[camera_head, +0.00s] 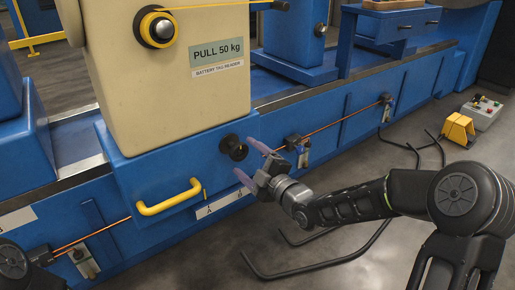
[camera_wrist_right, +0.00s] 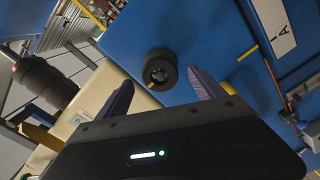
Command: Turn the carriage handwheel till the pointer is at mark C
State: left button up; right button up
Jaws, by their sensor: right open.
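The carriage handwheel is a small black round knob (camera_head: 233,148) on the blue front of the carriage (camera_head: 150,185). In the right wrist view the handwheel (camera_wrist_right: 160,70) lies ahead, between the two fingertips. My right gripper (camera_head: 242,155) is open, its purple fingers pointing at the handwheel; I cannot tell whether they touch it. The small yellow pointer (camera_head: 205,192) stands above letter A of the white mark strip (camera_head: 224,200); it also shows in the right wrist view (camera_wrist_right: 247,52). Mark C is not visible. My left gripper is out of view.
A yellow handle (camera_head: 168,200) sticks out left of the pointer. A cream housing (camera_head: 165,80) rises above the carriage. Thin copper-coloured rods run along the blue bed (camera_head: 350,110). Black bent bars (camera_head: 320,265) lie on the floor below my right arm. A yellow pedal (camera_head: 458,130) stands at right.

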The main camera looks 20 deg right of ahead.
jog(key=shift+x, duration=1.25)
jog(key=shift+b, duration=0.4)
jog(key=c, duration=1.6)
jog(key=shift+d+m, duration=0.1)
jog(key=shift+m, duration=0.3)
